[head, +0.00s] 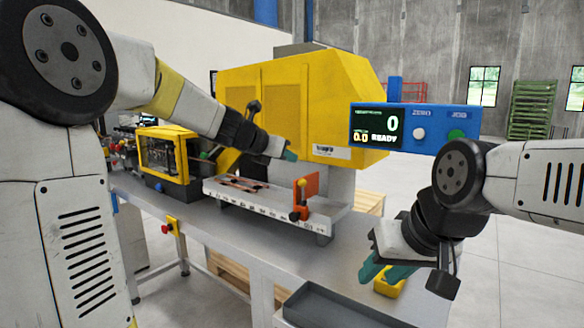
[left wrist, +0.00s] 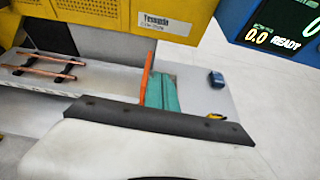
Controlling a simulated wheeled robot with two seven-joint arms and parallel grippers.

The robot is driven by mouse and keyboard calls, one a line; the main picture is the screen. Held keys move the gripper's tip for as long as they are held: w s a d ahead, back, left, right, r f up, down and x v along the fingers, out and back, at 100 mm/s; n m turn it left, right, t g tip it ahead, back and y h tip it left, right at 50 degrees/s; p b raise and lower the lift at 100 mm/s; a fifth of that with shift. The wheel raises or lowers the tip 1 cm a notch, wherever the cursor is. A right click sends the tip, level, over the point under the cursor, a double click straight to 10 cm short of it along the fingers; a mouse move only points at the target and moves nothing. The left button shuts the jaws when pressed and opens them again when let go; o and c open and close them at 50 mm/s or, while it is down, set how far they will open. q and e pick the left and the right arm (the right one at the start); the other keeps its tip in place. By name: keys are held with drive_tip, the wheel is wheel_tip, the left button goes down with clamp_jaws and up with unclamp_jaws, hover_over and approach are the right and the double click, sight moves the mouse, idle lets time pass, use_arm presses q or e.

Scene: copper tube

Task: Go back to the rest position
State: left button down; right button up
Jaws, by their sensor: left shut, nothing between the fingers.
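My left gripper (head: 290,154) is at the front of the yellow machine (head: 290,95), above the grey measuring tray (head: 270,202). Its teal fingers are shut with nothing between them, and they also show in the left wrist view (left wrist: 162,92) beside the orange stop plate. Copper tubes (left wrist: 48,62) lie in the tray, apart from the left gripper; they show small in the head view (head: 240,183). My right gripper (head: 386,270) hangs low at the right over the bench edge, its teal fingers apart and nothing seen between them.
The orange stop plate (head: 311,188) stands on the tray's right end. A blue display box (head: 415,122) reads READY. A small yellow-framed machine (head: 168,160) stands at the left. A dark bin (head: 335,308) is at the front, and a yellow object (head: 390,287) lies near my right gripper.

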use_arm(q)
drive_tip(key=s+a+f+m+g+y, duration=0.1)
drive_tip(key=s+a+f+m, duration=0.3)
drive_tip(key=s+m, duration=0.5)
drive_tip(key=s+a+f+m+g+y, duration=0.2)
drive_tip(key=s+a+f+m, duration=0.2)
drive_tip(key=s+m, duration=0.6)
drive_tip(key=s+a+f+m+g+y, duration=0.1)
drive_tip(key=s+a+f+m, duration=0.3)
drive_tip(key=s+m, duration=0.6)
drive_tip(key=s+y, duration=0.1)
drive_tip(key=s, duration=0.3)
drive_tip(key=shift+s+f, duration=0.15)
drive_tip(key=shift+f, duration=0.1)
